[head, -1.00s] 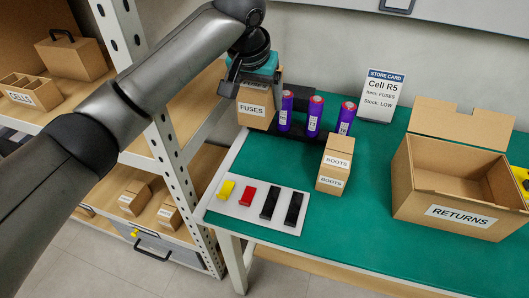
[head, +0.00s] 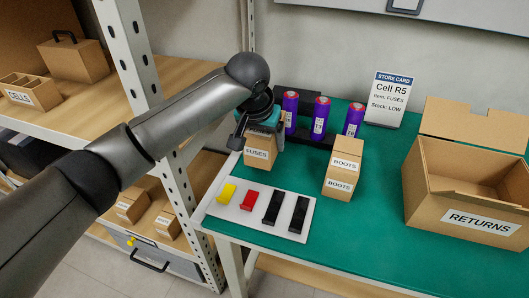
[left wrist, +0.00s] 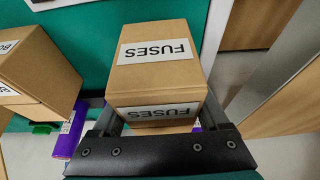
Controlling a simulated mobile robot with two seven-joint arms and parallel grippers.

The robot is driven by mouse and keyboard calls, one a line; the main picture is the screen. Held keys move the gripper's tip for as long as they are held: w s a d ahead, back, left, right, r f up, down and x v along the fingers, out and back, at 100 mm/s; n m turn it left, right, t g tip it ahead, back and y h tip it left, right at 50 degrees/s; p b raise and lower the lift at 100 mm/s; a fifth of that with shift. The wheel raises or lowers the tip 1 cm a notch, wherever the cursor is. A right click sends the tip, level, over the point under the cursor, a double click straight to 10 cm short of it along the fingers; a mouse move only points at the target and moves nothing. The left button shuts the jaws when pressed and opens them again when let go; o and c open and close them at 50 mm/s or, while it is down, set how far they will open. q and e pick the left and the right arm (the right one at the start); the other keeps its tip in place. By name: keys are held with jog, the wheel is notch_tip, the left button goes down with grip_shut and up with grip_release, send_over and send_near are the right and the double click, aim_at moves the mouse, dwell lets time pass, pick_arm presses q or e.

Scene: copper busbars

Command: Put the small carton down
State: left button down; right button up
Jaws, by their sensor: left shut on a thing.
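The small carton labelled FUSES (head: 258,155) is brown cardboard, over the back left part of the green bench mat, left of the BOOTS cartons. My left gripper (head: 264,127) comes down on it from above and is shut on it. In the left wrist view the FUSES carton (left wrist: 150,84) sits between the two fingers of my left gripper (left wrist: 160,118), with labels on two faces. The head view does not clearly show whether its underside touches the mat. My right gripper is not in view.
BOOTS cartons (head: 343,167) stand right of the FUSES carton. Purple cylinders (head: 321,118) stand in a dark holder behind. A white plate (head: 262,211) with yellow, red and black pieces lies in front. A RETURNS box (head: 465,205) is at right. Mat (head: 370,235) is clear in front of BOOTS.

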pick_arm(q)
notch_tip(320, 180, down, 2)
jog(key=shift+f+b, duration=0.1)
jog(key=shift+b, duration=0.35)
jog(key=shift+f, duration=0.5)
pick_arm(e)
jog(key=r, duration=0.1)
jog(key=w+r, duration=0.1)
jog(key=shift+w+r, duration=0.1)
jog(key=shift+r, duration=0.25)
pick_arm(q)
grip_release()
jog(key=shift+f, duration=0.15)
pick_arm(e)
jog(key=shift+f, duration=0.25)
